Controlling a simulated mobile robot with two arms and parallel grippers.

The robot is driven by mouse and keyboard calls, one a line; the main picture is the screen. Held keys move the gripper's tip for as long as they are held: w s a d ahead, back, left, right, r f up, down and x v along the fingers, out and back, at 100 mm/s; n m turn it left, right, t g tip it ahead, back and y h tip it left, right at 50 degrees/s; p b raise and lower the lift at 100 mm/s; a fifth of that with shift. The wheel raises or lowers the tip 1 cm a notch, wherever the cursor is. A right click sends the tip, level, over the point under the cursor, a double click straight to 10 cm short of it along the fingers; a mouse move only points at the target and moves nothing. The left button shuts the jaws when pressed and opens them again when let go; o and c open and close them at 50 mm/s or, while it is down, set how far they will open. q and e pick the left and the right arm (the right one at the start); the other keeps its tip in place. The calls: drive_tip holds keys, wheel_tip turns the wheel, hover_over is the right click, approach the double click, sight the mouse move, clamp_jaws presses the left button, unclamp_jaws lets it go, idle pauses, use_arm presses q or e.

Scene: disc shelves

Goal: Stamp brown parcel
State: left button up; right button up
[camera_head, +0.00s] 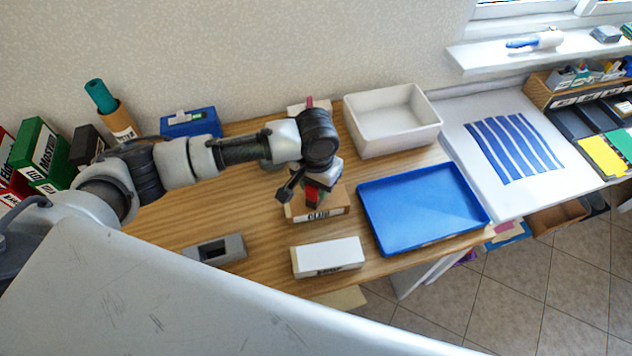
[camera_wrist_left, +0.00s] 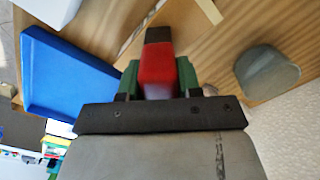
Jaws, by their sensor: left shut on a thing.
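My left gripper (camera_head: 317,187) is shut on a red stamp (camera_head: 312,196). In the left wrist view the red stamp (camera_wrist_left: 157,66) sits between the green fingers (camera_wrist_left: 158,82), with its dark end pointing away from them. The brown parcel (camera_head: 335,211), a small box with a white label on its front, lies on the table directly below the gripper. The arm and stamp cover part of its top. Whether the stamp touches the parcel cannot be told. My right gripper is not in view.
A white box (camera_head: 328,256) lies in front of the parcel, and a grey block with a dark recess (camera_head: 214,249) lies to its left. A blue tray (camera_head: 420,208) and a white bin (camera_head: 392,122) stand to the right. A grey rounded object (camera_wrist_left: 265,72) is near the wall.

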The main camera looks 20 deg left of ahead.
use_arm(q)
drive_tip(key=shift+s+f+p, duration=0.1)
drive_tip(key=shift+f+p, duration=0.05)
drive_tip(key=shift+p, duration=0.3)
idle(1.6)
wheel_tip(320, 180, up, 7)
drive_tip(key=p, duration=0.9)
drive_tip(key=shift+r, duration=0.2)
drive_tip(key=shift+f, duration=0.1)
idle(0.4)
